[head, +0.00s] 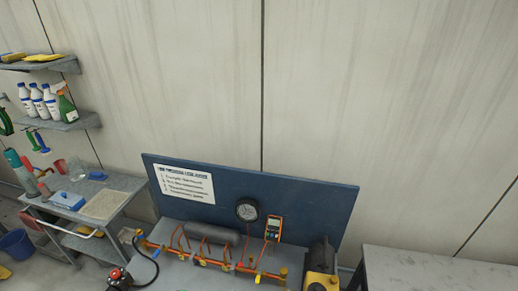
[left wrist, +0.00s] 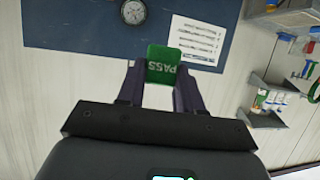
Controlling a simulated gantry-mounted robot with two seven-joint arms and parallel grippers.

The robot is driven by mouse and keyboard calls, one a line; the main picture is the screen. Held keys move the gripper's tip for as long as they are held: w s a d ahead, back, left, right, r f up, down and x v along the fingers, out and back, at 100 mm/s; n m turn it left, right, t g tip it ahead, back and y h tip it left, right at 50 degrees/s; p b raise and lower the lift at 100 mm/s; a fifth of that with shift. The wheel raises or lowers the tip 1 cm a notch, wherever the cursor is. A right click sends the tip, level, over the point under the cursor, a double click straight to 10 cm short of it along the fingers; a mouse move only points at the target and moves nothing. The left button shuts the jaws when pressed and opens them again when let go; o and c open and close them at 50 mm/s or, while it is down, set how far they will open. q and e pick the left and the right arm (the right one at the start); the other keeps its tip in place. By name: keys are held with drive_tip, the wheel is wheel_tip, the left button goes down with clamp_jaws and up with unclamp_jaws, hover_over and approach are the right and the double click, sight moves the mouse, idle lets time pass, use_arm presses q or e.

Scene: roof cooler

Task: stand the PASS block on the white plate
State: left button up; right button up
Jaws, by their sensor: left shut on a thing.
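The green PASS block (left wrist: 163,66) is between the two fingers of my left gripper (left wrist: 158,80) in the left wrist view. The gripper is shut on it, and its white lettering appears upside down in that picture. The blue panel stands behind the block in this view. The block and both grippers are out of the head view. I cannot see a white plate in either view. My right gripper is in neither view.
In the head view a blue panel (head: 300,201) with a white instruction sheet (head: 184,184) and a round gauge (head: 247,210) stands behind copper pipes and a grey cylinder (head: 212,233). A cart (head: 130,184) and shelves with bottles stand left. A grey table (head: 440,262) is at right.

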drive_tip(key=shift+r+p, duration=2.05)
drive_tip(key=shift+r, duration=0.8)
use_arm(q)
drive_tip(key=w+a+f+m+h+b, duration=0.2)
drive_tip(key=w+a+f+h+b, duration=0.1)
drive_tip(key=a+f+b, duration=2.2)
drive_tip(key=b, duration=0.3)
drive_tip(key=shift+f, duration=0.35)
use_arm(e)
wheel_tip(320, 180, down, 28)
use_arm(q)
drive_tip(key=shift+g, duration=0.3)
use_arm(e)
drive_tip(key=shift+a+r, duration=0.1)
